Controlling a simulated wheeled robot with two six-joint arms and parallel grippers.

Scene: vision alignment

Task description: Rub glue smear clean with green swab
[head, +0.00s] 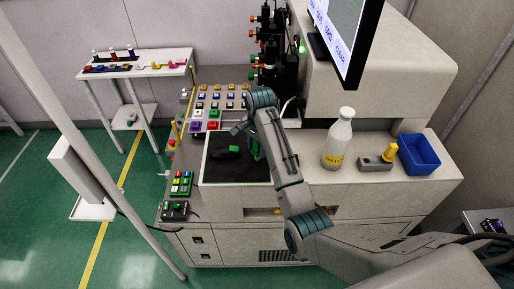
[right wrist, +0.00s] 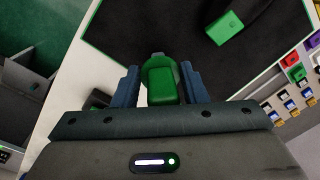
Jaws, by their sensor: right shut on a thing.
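My right gripper (right wrist: 160,84) is shut on a green piece (right wrist: 161,80), which sits between its two blue fingers in the right wrist view; it looks like the green swab. In the head view the right gripper (head: 254,149) is over the right part of a black work surface (head: 222,171), partly hidden by my arm. A second green block (head: 233,149) lies on that surface, apart from the gripper; it also shows in the right wrist view (right wrist: 225,28). I cannot make out a glue smear. My left gripper is not in view.
A white bottle (head: 338,140) with a yellow label, a grey block with a yellow knob (head: 390,152) and a blue bin (head: 418,154) stand at the right. Coloured buttons (head: 213,114) line the panel behind the black surface. A monitor (head: 345,35) overhangs the back.

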